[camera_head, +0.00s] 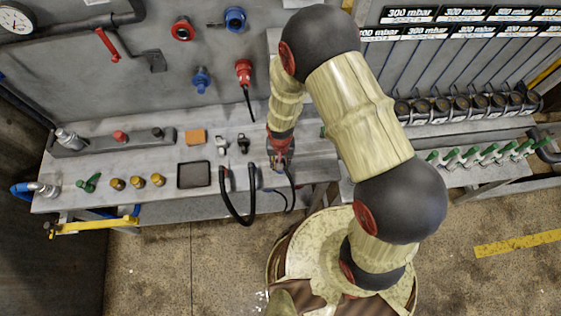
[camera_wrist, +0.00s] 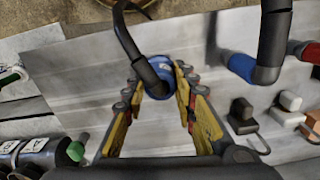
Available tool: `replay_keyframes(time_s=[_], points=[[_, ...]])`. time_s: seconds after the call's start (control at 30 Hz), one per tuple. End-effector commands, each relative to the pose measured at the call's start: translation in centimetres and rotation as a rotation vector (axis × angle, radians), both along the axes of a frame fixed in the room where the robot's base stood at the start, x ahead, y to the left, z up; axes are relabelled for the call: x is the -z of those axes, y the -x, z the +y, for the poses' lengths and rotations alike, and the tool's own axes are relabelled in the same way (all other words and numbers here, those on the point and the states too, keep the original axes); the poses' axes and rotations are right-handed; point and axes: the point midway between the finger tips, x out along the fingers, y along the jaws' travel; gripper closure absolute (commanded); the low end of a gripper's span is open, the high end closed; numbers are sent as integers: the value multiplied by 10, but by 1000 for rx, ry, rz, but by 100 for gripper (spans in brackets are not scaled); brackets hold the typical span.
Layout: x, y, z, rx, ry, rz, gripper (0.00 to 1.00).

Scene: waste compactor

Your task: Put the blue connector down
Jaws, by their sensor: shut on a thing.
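In the wrist view, my gripper (camera_wrist: 158,79) has its yellow-and-black fingers on either side of a blue connector (camera_wrist: 169,75), shut on it. A black cable runs out of the connector and curves upward in the picture. In the head view, my gripper (camera_head: 280,158) is low over the grey bench (camera_head: 318,172), near its front edge. The held connector is mostly hidden there by the gripper. I cannot tell whether it touches the bench top.
Black and white clips, an orange block (camera_head: 195,136) and a dark square tray (camera_head: 194,175) are farther left. Wall sockets and a red connector (camera_head: 243,70) are behind.

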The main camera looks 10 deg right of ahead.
Motion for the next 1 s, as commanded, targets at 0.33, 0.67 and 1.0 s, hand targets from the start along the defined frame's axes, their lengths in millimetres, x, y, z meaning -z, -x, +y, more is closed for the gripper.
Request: replay_keyframes(time_s=[0.33, 0.67, 1.0], points=[[1, 0, 0, 0, 0, 0, 56], [0, 0, 0, 0, 0, 0, 54], [-47, -2, 1, 0, -2, -6, 54]])
